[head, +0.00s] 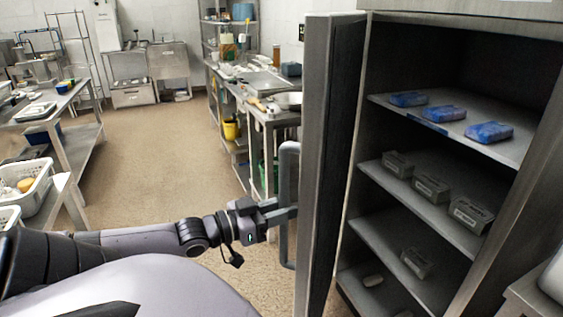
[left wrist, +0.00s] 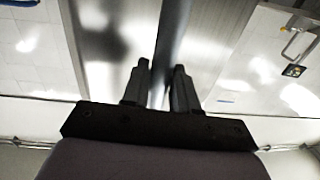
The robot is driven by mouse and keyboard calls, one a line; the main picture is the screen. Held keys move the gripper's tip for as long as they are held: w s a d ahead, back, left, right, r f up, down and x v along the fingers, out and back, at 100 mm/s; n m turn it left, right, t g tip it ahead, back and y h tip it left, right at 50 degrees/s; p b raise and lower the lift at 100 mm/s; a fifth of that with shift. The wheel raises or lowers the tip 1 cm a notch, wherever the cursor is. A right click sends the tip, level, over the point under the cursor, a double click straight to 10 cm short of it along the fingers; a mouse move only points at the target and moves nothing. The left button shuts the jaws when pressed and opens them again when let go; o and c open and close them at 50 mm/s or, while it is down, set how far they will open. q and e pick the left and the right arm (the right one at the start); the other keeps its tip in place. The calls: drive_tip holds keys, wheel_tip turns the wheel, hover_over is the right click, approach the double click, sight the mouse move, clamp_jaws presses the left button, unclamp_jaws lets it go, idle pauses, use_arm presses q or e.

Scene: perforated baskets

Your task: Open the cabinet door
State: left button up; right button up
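The metal cabinet (head: 480,22) stands at the right in the head view, its inside and shelves in plain sight. Its door (head: 316,120) stands wide open, swung out on the left side and seen nearly edge-on. The door's vertical bar handle (head: 289,165) is on the door's left face. My left gripper (head: 286,214) is at the lower half of this handle. In the left wrist view the two fingers (left wrist: 161,85) close on both sides of the handle bar (left wrist: 171,35). My right gripper is in neither view.
Blue packs (head: 488,132) lie on the upper shelf and grey boxes (head: 432,188) on the shelves below. A cluttered steel counter (head: 272,117) stands behind the door. A table (head: 65,178) and white baskets (head: 40,200) are at the left. Open brown floor (head: 150,150) lies between.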

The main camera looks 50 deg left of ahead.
use_arm(q)
drive_tip(key=shift+o, duration=1.1)
drive_tip(key=shift+w+a+r, duration=0.15)
drive_tip(key=shift+w+a, duration=0.05)
drive_tip(key=shift+w, duration=0.1)
drive_tip(key=shift+s, duration=0.15)
drive_tip(key=p+v, duration=0.1)
drive_tip(key=v, duration=0.5)
drive_tip(key=shift+s, duration=0.35)
drive_tip(key=shift+a, duration=0.1)
